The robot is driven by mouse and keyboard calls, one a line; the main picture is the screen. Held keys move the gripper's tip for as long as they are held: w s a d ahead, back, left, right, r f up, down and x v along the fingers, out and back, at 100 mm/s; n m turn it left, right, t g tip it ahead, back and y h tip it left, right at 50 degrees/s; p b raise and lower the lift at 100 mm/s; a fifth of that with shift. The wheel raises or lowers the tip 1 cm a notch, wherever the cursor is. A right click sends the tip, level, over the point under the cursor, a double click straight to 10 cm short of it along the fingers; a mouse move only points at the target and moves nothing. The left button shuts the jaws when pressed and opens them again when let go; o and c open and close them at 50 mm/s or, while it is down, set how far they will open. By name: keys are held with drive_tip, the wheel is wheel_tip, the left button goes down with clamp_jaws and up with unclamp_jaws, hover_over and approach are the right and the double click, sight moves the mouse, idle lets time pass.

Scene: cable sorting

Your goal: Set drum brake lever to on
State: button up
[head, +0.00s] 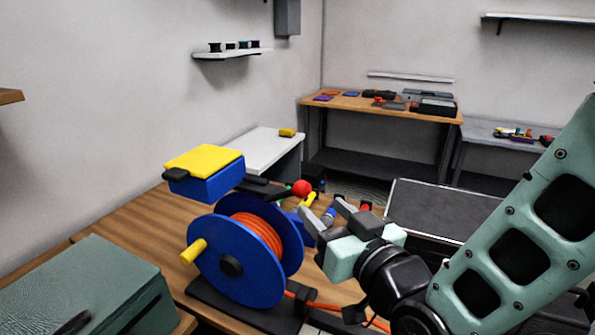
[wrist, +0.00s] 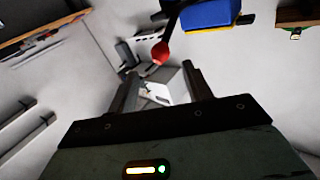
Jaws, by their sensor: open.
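The brake lever shows as a red ball knob (head: 302,188) on a dark rod, just behind the blue cable drum (head: 235,262) with orange cable wound on it. In the wrist view the red knob (wrist: 160,52) hangs on its dark rod just beyond the fingertips, roughly between them. My gripper (head: 325,212) is open and empty, to the right of the drum and near the knob. Its two fingers also show apart in the wrist view (wrist: 160,76). No contact with the knob is visible. The lever's base is partly hidden behind the drum.
A blue box with a yellow lid (head: 205,175) stands behind the drum. A yellow crank handle (head: 193,252) sticks out of the drum's left side. Small coloured items lie close behind my fingers. A green case (head: 85,290) is at the front left.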

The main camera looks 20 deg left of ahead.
sight(298, 183)
drive_tip(key=p+x, duration=0.2)
drive_tip(key=x, duration=0.8)
drive_tip(key=shift+a+p, duration=0.15)
drive_tip(key=shift+p, duration=0.25)
clamp_jaws()
drive_tip(key=shift+w, duration=0.1)
